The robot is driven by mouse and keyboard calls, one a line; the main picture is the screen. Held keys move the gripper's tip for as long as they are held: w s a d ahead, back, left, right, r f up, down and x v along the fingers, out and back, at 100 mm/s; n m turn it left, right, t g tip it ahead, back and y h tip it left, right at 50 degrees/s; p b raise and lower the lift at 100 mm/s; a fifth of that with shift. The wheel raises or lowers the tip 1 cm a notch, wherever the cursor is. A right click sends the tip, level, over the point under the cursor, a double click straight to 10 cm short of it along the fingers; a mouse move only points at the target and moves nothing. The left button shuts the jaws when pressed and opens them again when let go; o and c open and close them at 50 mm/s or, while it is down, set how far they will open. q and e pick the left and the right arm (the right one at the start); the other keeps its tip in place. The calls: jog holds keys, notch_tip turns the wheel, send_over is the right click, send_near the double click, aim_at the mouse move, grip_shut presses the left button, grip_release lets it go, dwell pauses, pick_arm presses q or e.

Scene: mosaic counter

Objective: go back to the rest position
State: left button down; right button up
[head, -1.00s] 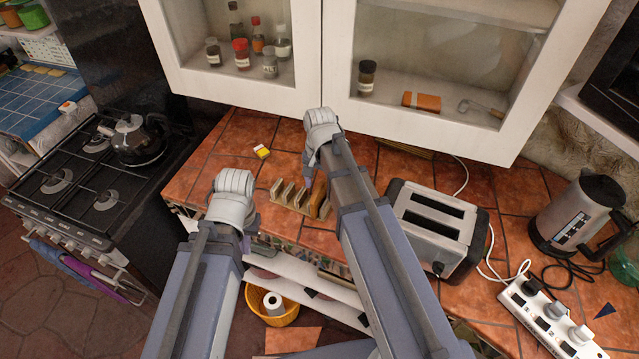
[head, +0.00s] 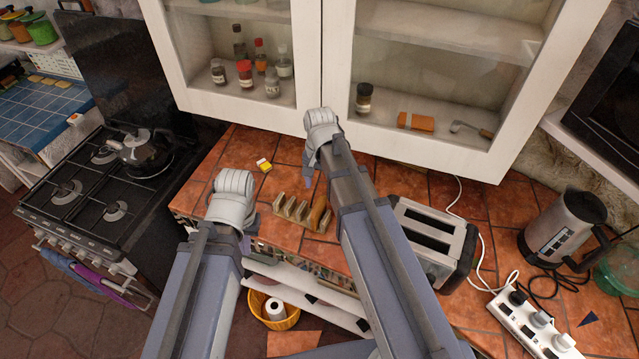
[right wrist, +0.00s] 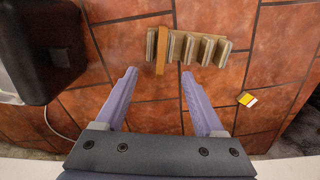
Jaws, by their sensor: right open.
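My right gripper (head: 309,172) is over the counter in the head view, its jaws mostly hidden by its wrist. In the right wrist view the two purple fingers of this gripper (right wrist: 160,75) are apart with nothing between them. A slotted rack (head: 291,210) holding a brown slice (head: 319,212) stands on the counter. The rack (right wrist: 207,48) and slice (right wrist: 161,50) lie beyond the fingertips in the wrist view, apart from them. My left gripper (head: 246,243) points down at the counter's front edge; its jaws are hidden behind its wrist.
A toaster (head: 432,235) stands right of the rack, with a kettle (head: 562,228) and power strip (head: 535,325) farther right. A small yellow-and-white item (head: 263,165) lies behind the rack. White cabinets (head: 420,140) hang close above. The stove (head: 90,190) is left.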

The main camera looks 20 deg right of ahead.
dwell(0.3)
jog(key=s+a+f+n+b, duration=0.5)
jog(key=s+n, duration=0.1)
jog(key=s, duration=0.1)
jog(key=s+a+f+n+h+b, duration=0.1)
jog(key=s+a+f+n+b, duration=0.3)
jog(key=s, duration=0.3)
jog(key=shift+s+a+f+n+b, duration=0.2)
jog(key=shift+a+f+n+b, duration=0.25)
jog(key=shift+a+n, duration=0.4)
jog(key=shift+d, duration=0.1)
